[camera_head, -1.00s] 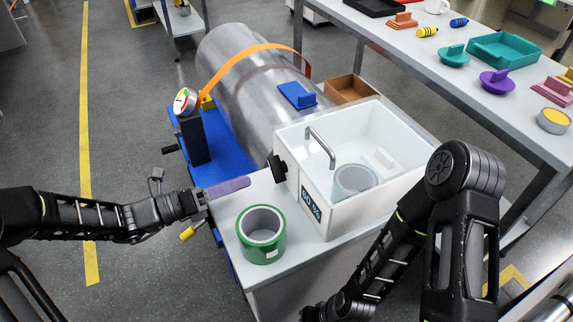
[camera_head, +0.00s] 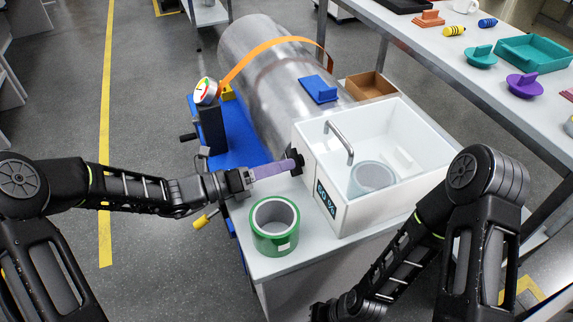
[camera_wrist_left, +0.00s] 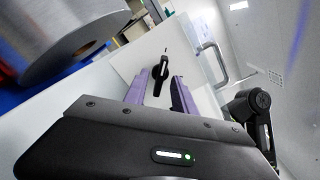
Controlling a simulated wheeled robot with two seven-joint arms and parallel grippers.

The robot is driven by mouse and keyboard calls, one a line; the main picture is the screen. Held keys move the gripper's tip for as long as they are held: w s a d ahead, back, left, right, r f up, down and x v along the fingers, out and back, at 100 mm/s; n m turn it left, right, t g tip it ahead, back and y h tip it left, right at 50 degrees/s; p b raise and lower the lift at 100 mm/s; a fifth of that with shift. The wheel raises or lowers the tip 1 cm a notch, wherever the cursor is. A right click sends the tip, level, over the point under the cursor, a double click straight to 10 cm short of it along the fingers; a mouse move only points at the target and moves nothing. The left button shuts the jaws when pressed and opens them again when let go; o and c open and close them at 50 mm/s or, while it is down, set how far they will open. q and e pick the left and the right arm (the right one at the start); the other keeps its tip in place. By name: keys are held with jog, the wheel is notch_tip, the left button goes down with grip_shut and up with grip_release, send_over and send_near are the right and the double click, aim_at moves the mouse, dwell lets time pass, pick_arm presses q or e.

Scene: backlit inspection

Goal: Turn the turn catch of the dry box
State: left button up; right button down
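The dry box (camera_head: 352,214) is a white open-topped box with a metal bar handle (camera_head: 339,142) and a dark percent label on its front. Its black turn catch (camera_head: 296,163) is on the front wall near the left corner, partly hidden by my left fingers. My left gripper (camera_head: 288,166) has purple fingers pointing at the catch. In the left wrist view the left gripper (camera_wrist_left: 160,92) is open, and the black catch (camera_wrist_left: 160,70) shows between and just beyond the fingertips; I cannot tell whether they touch. My right arm reaches the bottom edge, and its fingers are out of view.
A green tape roll (camera_head: 274,226) stands on the bench just below my left gripper. A clear roll (camera_head: 372,180) is inside the box. A large metal cylinder (camera_head: 265,75) with an orange strap and a gauge (camera_head: 206,91) are behind. A shelf table (camera_head: 430,55) is at right.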

pick_arm(q)
jog(key=shift+x, duration=0.85)
jog(key=shift+c, duration=0.5)
grip_shut()
